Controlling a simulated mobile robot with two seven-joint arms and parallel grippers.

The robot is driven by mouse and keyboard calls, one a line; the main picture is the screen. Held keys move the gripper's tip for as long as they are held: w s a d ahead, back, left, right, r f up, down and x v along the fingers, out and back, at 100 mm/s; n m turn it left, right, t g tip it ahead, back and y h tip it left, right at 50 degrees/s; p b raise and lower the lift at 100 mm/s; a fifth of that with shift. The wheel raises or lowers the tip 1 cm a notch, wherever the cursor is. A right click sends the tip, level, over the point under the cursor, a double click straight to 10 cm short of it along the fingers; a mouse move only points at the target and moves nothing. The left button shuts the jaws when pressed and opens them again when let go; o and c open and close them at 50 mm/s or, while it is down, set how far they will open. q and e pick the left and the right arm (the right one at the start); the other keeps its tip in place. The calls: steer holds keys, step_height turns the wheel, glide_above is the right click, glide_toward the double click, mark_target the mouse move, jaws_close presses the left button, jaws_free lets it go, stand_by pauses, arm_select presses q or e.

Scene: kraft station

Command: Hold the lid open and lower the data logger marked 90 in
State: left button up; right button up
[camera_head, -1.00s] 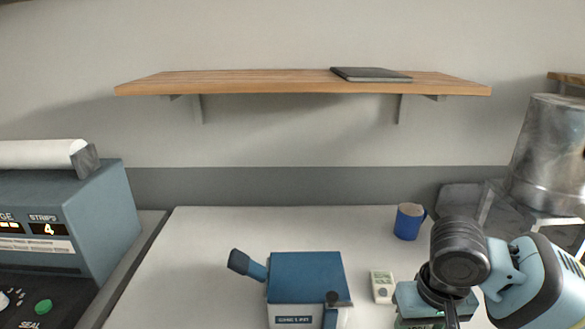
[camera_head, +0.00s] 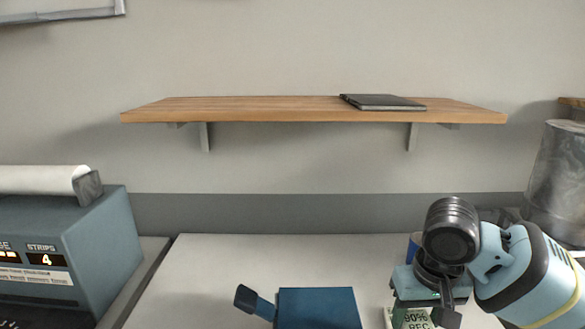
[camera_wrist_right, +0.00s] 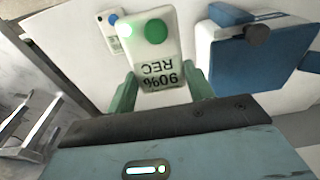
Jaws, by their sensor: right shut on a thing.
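My right gripper (camera_head: 424,300) is shut on the data logger (camera_head: 413,319), whose label reads "90% REC". In the right wrist view the logger (camera_wrist_right: 158,50) is pale with a green button, and its label appears upside down between the green fingers (camera_wrist_right: 162,82). A box with a blue lid (camera_head: 318,306) stands to the left of the logger; the lid looks shut. The box lid (camera_wrist_right: 258,62) also shows at the right of the wrist view. My left gripper is in neither view.
A second pale device with a blue button (camera_wrist_right: 108,28) lies on the table near the held logger. A blue mug (camera_head: 413,246) stands behind my right gripper. A machine (camera_head: 95,235) stands at left; a wooden shelf (camera_head: 250,110) hangs above.

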steer(key=w+r, duration=0.5)
steer(key=w, duration=0.4)
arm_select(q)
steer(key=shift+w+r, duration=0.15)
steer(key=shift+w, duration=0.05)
arm_select(e)
steer(key=shift+a+f, duration=0.1)
steer(key=shift+f, duration=2.35)
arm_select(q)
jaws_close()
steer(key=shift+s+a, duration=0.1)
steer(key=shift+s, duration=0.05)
